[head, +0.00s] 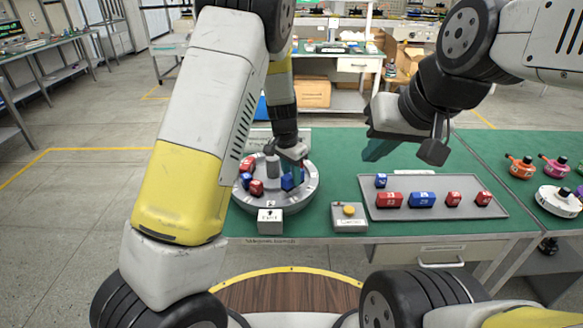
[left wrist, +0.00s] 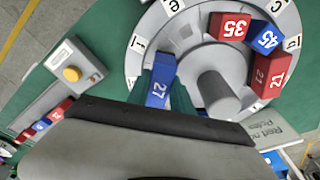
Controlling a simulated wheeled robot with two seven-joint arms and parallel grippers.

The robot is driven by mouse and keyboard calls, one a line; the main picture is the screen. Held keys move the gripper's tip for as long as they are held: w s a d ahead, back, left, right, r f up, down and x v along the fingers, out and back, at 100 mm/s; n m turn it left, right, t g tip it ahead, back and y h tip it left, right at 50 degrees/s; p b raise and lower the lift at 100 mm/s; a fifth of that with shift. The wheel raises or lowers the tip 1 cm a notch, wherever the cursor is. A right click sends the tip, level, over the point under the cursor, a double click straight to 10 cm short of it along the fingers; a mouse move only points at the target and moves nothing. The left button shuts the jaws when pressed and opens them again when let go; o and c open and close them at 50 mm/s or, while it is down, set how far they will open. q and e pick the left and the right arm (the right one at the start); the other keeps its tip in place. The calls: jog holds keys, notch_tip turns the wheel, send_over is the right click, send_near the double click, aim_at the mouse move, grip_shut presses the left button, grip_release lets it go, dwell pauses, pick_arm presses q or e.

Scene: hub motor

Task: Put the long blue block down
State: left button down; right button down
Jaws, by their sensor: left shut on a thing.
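A long blue block marked 27 (left wrist: 160,82) is between the fingers of my left gripper (left wrist: 157,78) in the left wrist view. In the head view the blue block (head: 287,182) is at the right part of the round grey hub (head: 308,190), below my left gripper (head: 292,160). My left gripper is shut on it. The block lies over the hub's ring, beside the central post (left wrist: 218,92); I cannot tell whether it touches the ring floor. My right gripper (head: 378,148) hangs above the table behind the tray; its finger gap is not clear.
The hub also holds red block 35 (left wrist: 231,27), blue block 45 (left wrist: 267,36) and red block 21 (left wrist: 268,75). A grey tray (head: 440,212) with several red and blue blocks lies right. A yellow-button box (head: 349,217) stands between. Small motors (head: 520,167) stand far right.

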aim_at(288, 176)
pick_arm(q)
jog(key=shift+f, duration=1)
jog(key=c, duration=1.1)
grip_release()
jog(key=shift+f, duration=0.15)
jog(key=r, duration=0.7)
jog(key=s+a+r, duration=0.1)
jog(key=r, duration=0.3)
jog(key=shift+r, duration=0.35)
jog(key=s+a+r+n+t+h, duration=0.1)
jog(key=s+a+r+n+t, duration=0.15)
jog(key=s+a+r, duration=0.4)
jog(key=s+a+r+n+t+h, duration=0.1)
jog(key=s+a+r+n, duration=0.25)
jog(key=s+r, duration=0.6)
jog(key=s+a, duration=0.1)
jog(key=s, duration=0.2)
jog(key=s+a+n+t, duration=0.1)
jog(key=s, duration=0.2)
jog(key=s+a+n+y, duration=0.1)
jog(key=s, duration=0.2)
jog(key=shift+s+a+r+t, duration=0.1)
jog(key=shift+s+r+t, duration=0.05)
jog(key=shift+s+t, duration=0.15)
